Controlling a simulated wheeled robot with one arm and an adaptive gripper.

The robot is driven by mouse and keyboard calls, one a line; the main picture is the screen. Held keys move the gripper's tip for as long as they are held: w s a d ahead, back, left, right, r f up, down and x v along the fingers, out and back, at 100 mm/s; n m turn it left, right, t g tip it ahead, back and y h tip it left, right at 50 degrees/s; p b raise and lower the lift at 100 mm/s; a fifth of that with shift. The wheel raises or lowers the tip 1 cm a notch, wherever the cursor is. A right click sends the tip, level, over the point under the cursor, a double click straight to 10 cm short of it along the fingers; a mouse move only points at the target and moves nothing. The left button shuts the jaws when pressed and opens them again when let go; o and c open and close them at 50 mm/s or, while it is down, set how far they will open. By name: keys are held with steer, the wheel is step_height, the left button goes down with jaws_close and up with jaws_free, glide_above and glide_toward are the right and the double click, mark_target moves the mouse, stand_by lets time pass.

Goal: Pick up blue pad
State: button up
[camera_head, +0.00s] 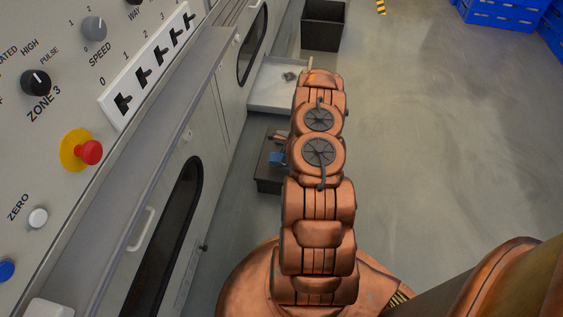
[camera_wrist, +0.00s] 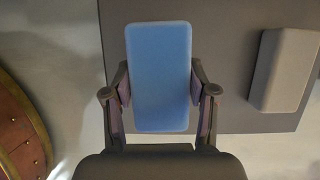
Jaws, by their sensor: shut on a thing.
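The blue pad (camera_wrist: 159,75) is a rounded rectangular block in the middle of the wrist view. My gripper (camera_wrist: 160,88) has one finger against each long side of it and is shut on it. Behind the pad lies a dark grey surface (camera_wrist: 222,50); I cannot tell whether the pad touches it. In the head view the blue pad (camera_head: 277,159) shows as a small patch at the dark stand (camera_head: 268,184), left of my copper arm. My arm hides most of the gripper there.
A grey block (camera_wrist: 285,70) lies right of the pad on the dark surface. A white tray (camera_head: 268,98) and a dark bin (camera_head: 324,25) stand beyond the stand. A grey control cabinet (camera_head: 160,150) fills the left. The floor on the right is clear, with blue crates (camera_head: 500,12) far off.

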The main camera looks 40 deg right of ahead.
steer(key=s+d+r+p, duration=0.2)
steer(key=s+d, duration=0.6)
steer(key=s, duration=0.5)
steer(key=shift+s+d+p, duration=0.15)
steer(key=shift+s+p, duration=0.25)
steer(key=shift+p, duration=0.1)
